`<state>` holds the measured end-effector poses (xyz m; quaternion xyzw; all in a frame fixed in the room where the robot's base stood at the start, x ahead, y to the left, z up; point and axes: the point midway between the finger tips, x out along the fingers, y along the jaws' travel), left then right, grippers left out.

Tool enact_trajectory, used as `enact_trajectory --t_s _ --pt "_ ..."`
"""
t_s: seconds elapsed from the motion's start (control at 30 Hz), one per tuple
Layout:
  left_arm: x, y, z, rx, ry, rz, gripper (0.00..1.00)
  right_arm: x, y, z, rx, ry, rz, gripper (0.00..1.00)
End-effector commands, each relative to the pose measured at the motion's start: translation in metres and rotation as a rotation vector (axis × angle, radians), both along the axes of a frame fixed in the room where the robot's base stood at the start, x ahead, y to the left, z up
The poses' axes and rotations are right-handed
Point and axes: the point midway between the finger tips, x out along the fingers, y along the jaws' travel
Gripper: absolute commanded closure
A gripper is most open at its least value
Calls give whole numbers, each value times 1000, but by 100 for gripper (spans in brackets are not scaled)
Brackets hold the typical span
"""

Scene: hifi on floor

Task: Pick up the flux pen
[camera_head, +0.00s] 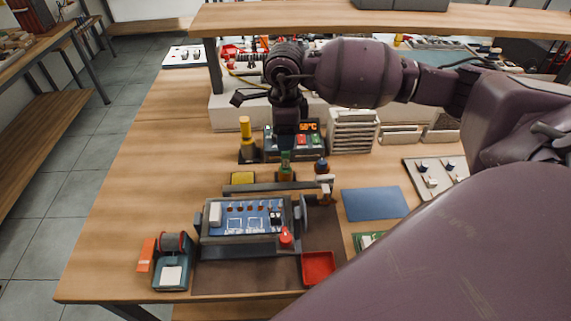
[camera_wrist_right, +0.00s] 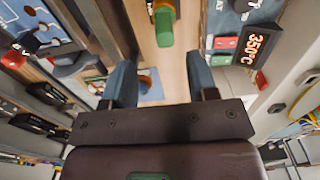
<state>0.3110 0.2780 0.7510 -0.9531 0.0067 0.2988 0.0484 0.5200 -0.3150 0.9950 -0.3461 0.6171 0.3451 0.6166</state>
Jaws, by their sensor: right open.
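An upright green thing (camera_head: 285,160), likely the flux pen, stands in a small holder behind the board fixture. It also shows in the right wrist view (camera_wrist_right: 165,30), ahead of the fingers and roughly in line with the gap between them. My right gripper (camera_head: 287,132) hangs above it in the head view, pointing down. In the right wrist view my right gripper (camera_wrist_right: 162,78) has its fingers spread, with nothing between them. The green thing's lower part is hard to make out. My left gripper is in neither view.
A soldering station (camera_head: 311,128) with a lit display stands close behind the gripper. A yellow-handled tool (camera_head: 245,129) stands to the left. A blue circuit board (camera_head: 247,218) sits in a fixture in front. A red tray (camera_head: 318,267) and blue mat (camera_head: 374,204) lie right.

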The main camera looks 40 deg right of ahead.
Motion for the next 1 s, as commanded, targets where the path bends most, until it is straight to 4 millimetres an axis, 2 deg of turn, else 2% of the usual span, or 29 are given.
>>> enact_trajectory --t_s 0.1,0.37,0.67,0.93,1.0 --pt "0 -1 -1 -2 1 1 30 0 0 -18 1 3 -1 47" --pt "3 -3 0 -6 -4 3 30 1 -1 -33 2 3 -1 47" --pt "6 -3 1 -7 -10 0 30 4 -5 -71 2 2 -1 47" --pt "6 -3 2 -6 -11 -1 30 4 -5 -75 2 0 0 47" --pt "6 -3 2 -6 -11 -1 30 4 -5 -75 2 0 0 57"
